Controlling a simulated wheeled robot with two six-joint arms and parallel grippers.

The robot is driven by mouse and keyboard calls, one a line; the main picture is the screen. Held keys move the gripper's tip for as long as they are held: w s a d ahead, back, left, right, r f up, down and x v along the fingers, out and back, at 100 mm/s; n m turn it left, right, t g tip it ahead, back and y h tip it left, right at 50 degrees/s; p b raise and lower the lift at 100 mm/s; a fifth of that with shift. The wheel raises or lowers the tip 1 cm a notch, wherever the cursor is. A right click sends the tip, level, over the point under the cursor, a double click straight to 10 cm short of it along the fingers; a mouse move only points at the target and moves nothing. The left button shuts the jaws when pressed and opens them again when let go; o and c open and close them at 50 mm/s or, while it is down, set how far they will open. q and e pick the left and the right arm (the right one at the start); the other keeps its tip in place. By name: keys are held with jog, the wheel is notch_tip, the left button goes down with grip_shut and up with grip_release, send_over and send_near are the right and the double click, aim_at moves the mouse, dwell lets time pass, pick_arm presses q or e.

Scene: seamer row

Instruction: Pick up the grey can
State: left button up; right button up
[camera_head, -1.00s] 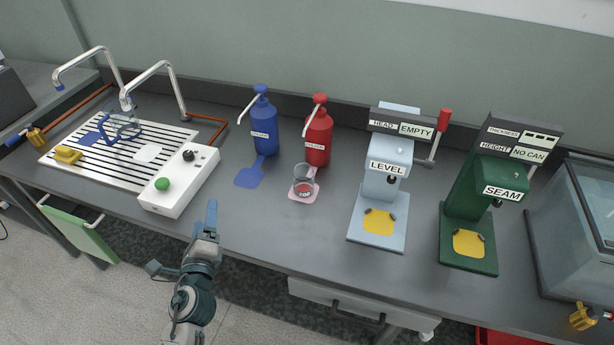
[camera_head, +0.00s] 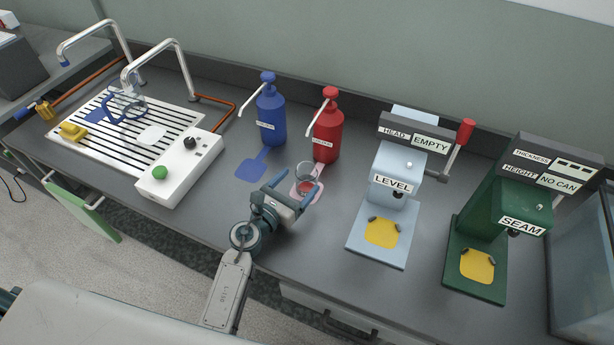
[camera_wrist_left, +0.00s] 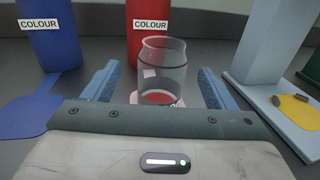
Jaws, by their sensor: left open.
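The can (camera_head: 306,173) is a small see-through grey cylinder with red at its bottom. It stands upright on a pink patch in front of the red bottle. In the left wrist view the can (camera_wrist_left: 162,65) is centred in front of my gripper, its base partly hidden by the gripper body. My left gripper (camera_head: 303,184) is open, at the near side of the can. Its fingers are spread to the left and right of the can, with gaps visible on both sides in the wrist view. My right gripper is not in view.
A blue bottle (camera_head: 271,115) and a red bottle (camera_head: 328,135) with pump tops stand behind. The light-blue LEVEL machine (camera_head: 394,165) is at right, then the green SEAM machine (camera_head: 497,215). A white control box (camera_head: 180,168) and drain rack are at left.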

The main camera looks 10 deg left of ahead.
aim_at(310, 171)
pick_arm(q)
jog(key=shift+w+d, duration=0.15)
jog(key=shift+w, duration=0.25)
jog(key=p+x, duration=0.1)
jog(key=x, duration=0.3)
jog(key=shift+w+d, duration=0.15)
jog(key=shift+d, duration=0.1)
jog(key=shift+w+d+f, duration=0.1)
jog(key=shift+w+d, duration=0.05)
jog(key=shift+w, duration=0.25)
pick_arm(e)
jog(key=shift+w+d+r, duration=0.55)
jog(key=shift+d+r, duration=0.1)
pick_arm(q)
jog(key=shift+c, duration=0.2)
jog(key=c, duration=1)
jog(key=shift+c, duration=0.4)
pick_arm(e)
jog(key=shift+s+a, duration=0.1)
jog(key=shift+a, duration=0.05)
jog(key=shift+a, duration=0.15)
